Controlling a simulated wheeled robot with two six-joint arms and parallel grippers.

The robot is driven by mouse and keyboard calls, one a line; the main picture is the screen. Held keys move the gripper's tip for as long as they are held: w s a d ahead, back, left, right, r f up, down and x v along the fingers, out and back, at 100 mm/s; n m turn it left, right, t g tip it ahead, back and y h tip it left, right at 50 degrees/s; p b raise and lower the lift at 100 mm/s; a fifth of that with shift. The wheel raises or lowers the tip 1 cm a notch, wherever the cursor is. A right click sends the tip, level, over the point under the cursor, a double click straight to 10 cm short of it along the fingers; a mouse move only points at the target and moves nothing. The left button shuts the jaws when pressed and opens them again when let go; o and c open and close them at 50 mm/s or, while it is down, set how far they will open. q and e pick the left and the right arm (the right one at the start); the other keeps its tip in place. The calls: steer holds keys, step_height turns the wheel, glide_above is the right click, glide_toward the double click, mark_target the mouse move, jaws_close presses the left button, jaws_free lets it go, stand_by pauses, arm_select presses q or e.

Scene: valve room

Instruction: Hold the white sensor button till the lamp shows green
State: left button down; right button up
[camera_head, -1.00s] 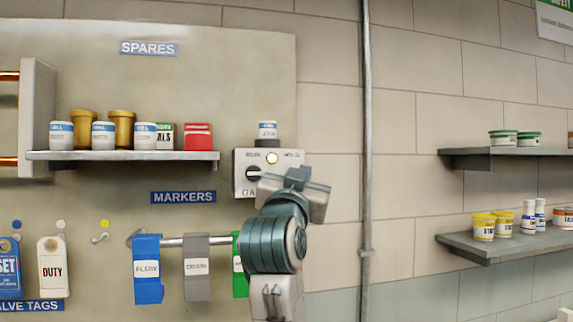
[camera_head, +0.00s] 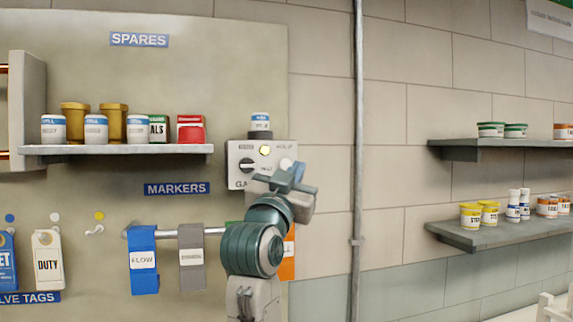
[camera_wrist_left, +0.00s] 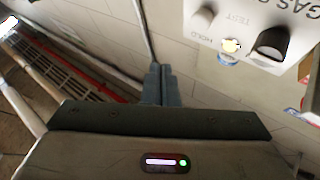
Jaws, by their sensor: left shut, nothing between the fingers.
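The grey-white gas sensor box (camera_head: 236,178) is on the wall panel, with a black knob (camera_head: 247,166) and a lamp (camera_head: 265,150) glowing yellow, not green. The white button (camera_head: 286,163) is at the box's right side, partly behind my left gripper (camera_head: 292,174). In the left wrist view the button (camera_wrist_left: 203,18), the pale yellow lamp (camera_wrist_left: 230,46) and the black knob (camera_wrist_left: 270,45) show at upper right. My left gripper's fingers (camera_wrist_left: 160,84) are shut and empty, and appear apart from the button there. My right gripper is out of view.
A small jar (camera_head: 260,122) stands on top of the box. The spares shelf (camera_head: 120,153) with several jars is at left. Marker tags (camera_head: 143,260) hang on a rail below. A vertical pipe (camera_head: 358,200) runs to the right, with stocked shelves (camera_head: 480,236) beyond.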

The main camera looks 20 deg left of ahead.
mark_target(285, 165)
arm_select(q)
steer(key=shift+w+a+p, duration=0.15)
steer(key=shift+w+a, duration=0.65)
steer(key=shift+w, duration=0.35)
steer(key=shift+w+a+p, duration=0.15)
steer(key=shift+w+a, duration=0.65)
steer(key=shift+w, duration=0.35)
steer(key=shift+w, duration=0.15)
steer(key=shift+w+a, duration=0.2)
steer(key=shift+a, duration=0.05)
steer(key=shift+w+a+p, duration=0.25)
steer(key=shift+w+p, duration=0.05)
steer(key=shift+w, duration=0.1)
stand_by(1.0)
steer(key=shift+s+d, duration=0.1)
steer(key=shift+s, duration=0.05)
stand_by(1.3)
steer(key=shift+s+d, duration=0.4)
steer(key=shift+s, duration=0.2)
steer(key=shift+s, duration=0.1)
